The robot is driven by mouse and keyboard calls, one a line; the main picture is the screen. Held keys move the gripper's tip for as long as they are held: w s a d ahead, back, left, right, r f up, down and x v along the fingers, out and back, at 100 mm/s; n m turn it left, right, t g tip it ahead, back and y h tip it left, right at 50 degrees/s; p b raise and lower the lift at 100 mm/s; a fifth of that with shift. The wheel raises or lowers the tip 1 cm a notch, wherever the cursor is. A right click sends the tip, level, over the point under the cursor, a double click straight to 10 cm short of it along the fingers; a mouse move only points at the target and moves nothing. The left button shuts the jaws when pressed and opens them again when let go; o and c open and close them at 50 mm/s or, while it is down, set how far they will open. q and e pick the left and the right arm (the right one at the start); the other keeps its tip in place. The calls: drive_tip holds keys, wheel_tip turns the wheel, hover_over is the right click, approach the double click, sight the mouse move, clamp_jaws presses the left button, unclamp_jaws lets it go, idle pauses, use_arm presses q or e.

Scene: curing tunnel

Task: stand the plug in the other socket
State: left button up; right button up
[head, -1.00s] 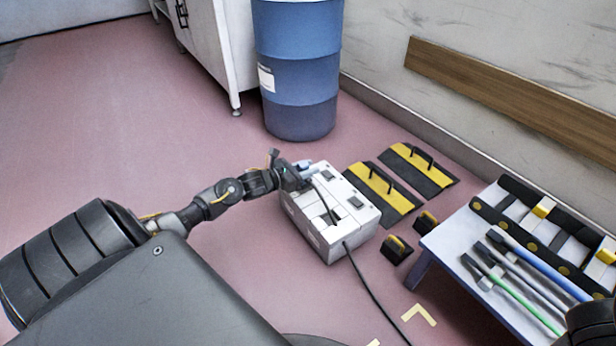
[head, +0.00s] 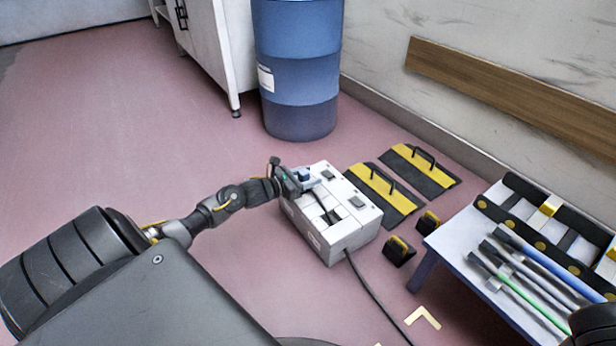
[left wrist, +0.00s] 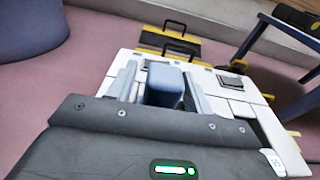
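A white socket box (head: 316,236) stands on the floor, with dark square sockets on its top. The blue plug (head: 304,174) is at the box's far left part; it also shows in the left wrist view (left wrist: 165,85). A black cord runs over the box top. My left gripper (head: 300,180) is at that part of the box. In the left wrist view its two fingers stand either side of the plug, with a gap visible on the left, so it looks open around the plug. The plug's lower end is hidden. Another dark socket (head: 356,202) lies nearer the right corner.
A blue drum (head: 298,75) stands behind the box. Black and yellow ramps (head: 386,190) and small black and yellow blocks (head: 399,251) lie to the right. A table (head: 436,243) with several tools is at the right. A black cable (head: 376,295) trails across the floor in front.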

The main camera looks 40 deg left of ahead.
use_arm(q)
drive_tip(key=shift+r, duration=0.1)
drive_tip(key=shift+s+r+p, duration=0.15)
drive_tip(key=shift+r+p, duration=0.05)
drive_tip(key=shift+p, duration=0.2)
drive_tip(key=p+v, duration=0.5)
drive_tip(key=v, duration=0.6)
drive_tip(key=shift+s+p, duration=0.35)
